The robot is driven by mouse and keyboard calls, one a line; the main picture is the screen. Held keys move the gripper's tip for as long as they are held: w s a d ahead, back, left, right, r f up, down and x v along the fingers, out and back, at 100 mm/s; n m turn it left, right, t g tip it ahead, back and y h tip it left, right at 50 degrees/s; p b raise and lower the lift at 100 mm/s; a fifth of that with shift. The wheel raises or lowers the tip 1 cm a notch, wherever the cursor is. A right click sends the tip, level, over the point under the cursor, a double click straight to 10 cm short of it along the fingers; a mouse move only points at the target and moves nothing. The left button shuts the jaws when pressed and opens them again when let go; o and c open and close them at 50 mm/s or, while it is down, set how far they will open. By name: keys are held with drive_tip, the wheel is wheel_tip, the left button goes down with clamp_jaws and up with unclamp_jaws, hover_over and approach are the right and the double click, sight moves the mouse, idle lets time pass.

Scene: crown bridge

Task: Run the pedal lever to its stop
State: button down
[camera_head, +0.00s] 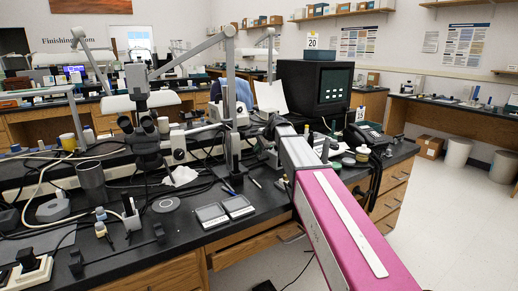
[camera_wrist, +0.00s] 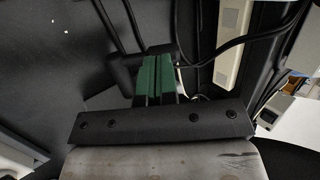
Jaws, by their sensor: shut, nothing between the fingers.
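In the wrist view, my gripper (camera_wrist: 158,68) shows as two green fingers lying side by side, shut with nothing between them. The fingertips are beside a dark rounded piece and black cables; I cannot tell whether they touch. I cannot pick out the pedal lever for certain in either view. In the head view, my pink and grey arm reaches forward over the bench, and its far end is among the bench equipment, where the fingers cannot be made out.
The black bench (camera_head: 255,208) is crowded with a microscope (camera_head: 148,135), a grey cup (camera_head: 92,182), two flat cases (camera_head: 224,212) and loose cables. A black box-shaped device (camera_head: 313,92) and a telephone (camera_head: 367,134) stand behind the arm. Open floor (camera_head: 455,205) lies to the right.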

drive_tip(key=shift+w+a+f+g+h, duration=0.1)
drive_tip(key=shift+w+a+g+h, duration=0.1)
drive_tip(key=shift+w+g+h, duration=0.15)
drive_tip(key=shift+w+a+f, duration=0.15)
drive_tip(key=shift+w+f, duration=0.05)
drive_tip(key=shift+w, duration=0.05)
drive_tip(key=shift+s, duration=0.15)
drive_tip(key=shift+s+d+r, duration=0.25)
drive_tip(key=shift+s+d, duration=0.2)
drive_tip(key=shift+s, duration=0.1)
